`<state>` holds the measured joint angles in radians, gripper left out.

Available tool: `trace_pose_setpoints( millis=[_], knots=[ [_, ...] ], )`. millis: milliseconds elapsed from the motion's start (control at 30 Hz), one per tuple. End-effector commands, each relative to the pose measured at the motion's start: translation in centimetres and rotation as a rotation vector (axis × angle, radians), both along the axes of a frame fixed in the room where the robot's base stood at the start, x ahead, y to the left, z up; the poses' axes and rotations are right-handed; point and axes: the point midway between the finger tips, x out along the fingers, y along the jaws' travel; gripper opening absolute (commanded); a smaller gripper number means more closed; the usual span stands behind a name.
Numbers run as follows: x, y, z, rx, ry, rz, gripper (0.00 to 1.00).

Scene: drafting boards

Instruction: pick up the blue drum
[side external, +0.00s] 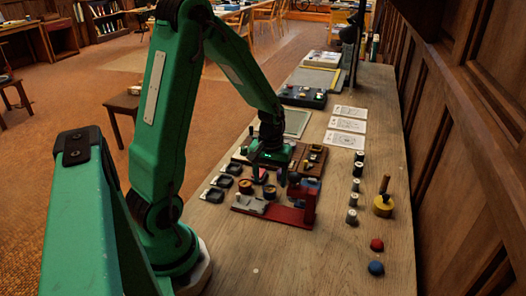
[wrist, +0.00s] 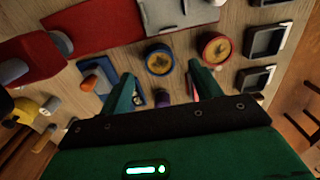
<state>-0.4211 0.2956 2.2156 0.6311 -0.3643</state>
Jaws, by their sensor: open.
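The blue drum (wrist: 159,59) is a short round piece with a blue rim and a brassy top. In the wrist view it lies just beyond and between my fingertips. In the side external view it (side external: 270,191) shows small below my gripper. A similar red-rimmed drum (wrist: 215,48) lies to its right in the wrist view and to its left (side external: 243,186) in the side view.
A red metal fixture (side external: 292,214) stands close beside the blue drum. Black square trays (side external: 220,181) lie to the left. Several small cylinders (side external: 353,199), a yellow-based stamp (side external: 383,205), a red knob (side external: 377,245) and a blue knob (side external: 376,268) stand to the right. The front tabletop is mostly clear.

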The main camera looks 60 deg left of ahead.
Motion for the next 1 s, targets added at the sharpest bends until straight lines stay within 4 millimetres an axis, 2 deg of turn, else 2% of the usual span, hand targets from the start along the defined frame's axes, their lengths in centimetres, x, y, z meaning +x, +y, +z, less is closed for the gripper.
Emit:
trace_pose_setpoints(
  millis=[200,333,900,933,1000],
  knots=[
    [0.0,0.0,-2.4,-0.001,0.003,0.0,0.64],
    [0.0,0.0,-3.2,0.0,0.001,0.0,0.64],
    [0.0,0.0,-3.5,0.001,-0.001,0.0,0.64],
    [0.0,0.0,-3.5,0.001,-0.001,0.0,0.62],
    [0.0,0.0,-3.5,0.001,-0.001,0.0,0.48]
  ],
)
